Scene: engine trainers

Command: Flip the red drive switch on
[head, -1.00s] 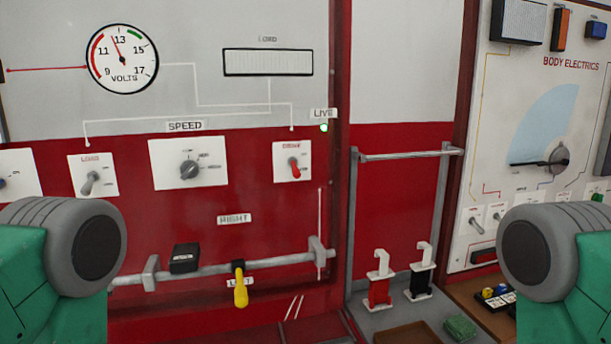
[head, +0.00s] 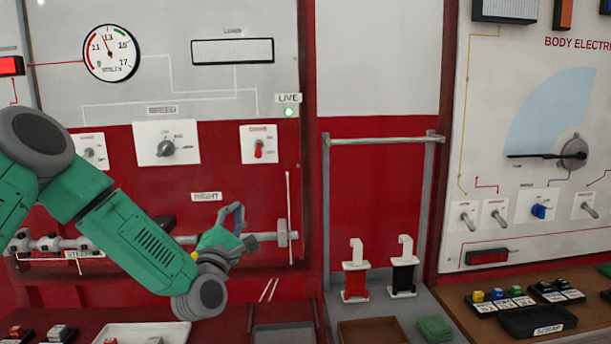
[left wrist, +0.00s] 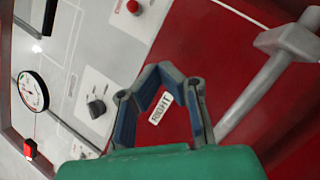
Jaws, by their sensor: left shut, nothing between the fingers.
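The red drive switch (head: 259,150) sits on a small white plate on the red panel, below the green LIVE lamp (head: 289,112). Its red lever seems to hang downward. It also shows at the top edge of the left wrist view (left wrist: 132,7). My left gripper (head: 238,208) is shut and empty, below and slightly left of the switch, apart from it. In the left wrist view its closed fingers (left wrist: 158,68) are in front of the RIGHT label (left wrist: 161,108). My right gripper is not in view.
The speed knob (head: 166,148) and another toggle (head: 90,152) are left of the drive switch. A grey horizontal rail (head: 281,236) runs below, partly behind my left arm. A metal frame (head: 385,141) stands to the right. Trays line the bench below.

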